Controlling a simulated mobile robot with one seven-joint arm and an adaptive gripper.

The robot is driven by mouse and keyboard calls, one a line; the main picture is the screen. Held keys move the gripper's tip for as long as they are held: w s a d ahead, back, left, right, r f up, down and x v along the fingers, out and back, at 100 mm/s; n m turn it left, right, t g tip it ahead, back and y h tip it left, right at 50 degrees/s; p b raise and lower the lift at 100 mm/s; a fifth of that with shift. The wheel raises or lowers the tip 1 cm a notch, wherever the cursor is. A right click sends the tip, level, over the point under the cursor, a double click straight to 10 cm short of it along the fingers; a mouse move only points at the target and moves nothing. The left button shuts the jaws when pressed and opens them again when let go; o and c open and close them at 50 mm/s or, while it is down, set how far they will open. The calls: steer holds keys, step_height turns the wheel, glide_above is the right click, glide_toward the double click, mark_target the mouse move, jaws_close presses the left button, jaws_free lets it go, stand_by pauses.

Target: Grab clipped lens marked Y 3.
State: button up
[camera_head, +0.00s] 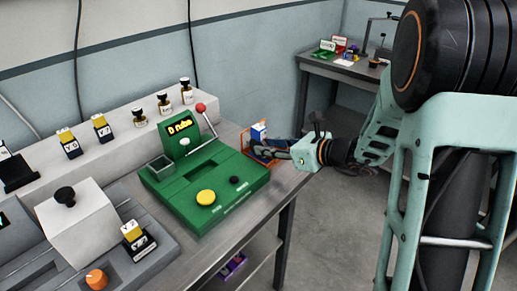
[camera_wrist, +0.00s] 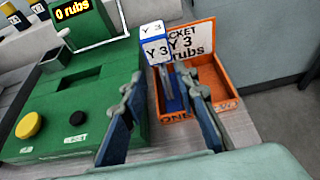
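The clipped lens marked Y 3 (camera_wrist: 156,48) has white label faces and a blue body, and stands upright at the left side of an orange tray (camera_wrist: 229,78) in the wrist view. In the head view the lens (camera_head: 259,131) shows just beyond my gripper (camera_head: 277,150). In the wrist view my gripper (camera_wrist: 162,88) is open, its two dark blue finger pads apart with the lens's blue lower part seen between and beyond them. I cannot tell whether a finger touches it. The lens's base is partly hidden.
A green machine (camera_head: 205,185) with a yellow button, a red-knobbed lever and a "0 rubs" display stands left of the tray. Several labelled pieces stand on the grey ledge (camera_head: 120,150). Another table (camera_head: 345,72) is at the back.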

mark_target(265, 144)
steer(key=x, duration=0.4)
steer(key=shift+w+a, duration=0.15)
steer(key=shift+w, duration=0.3)
jaws_close()
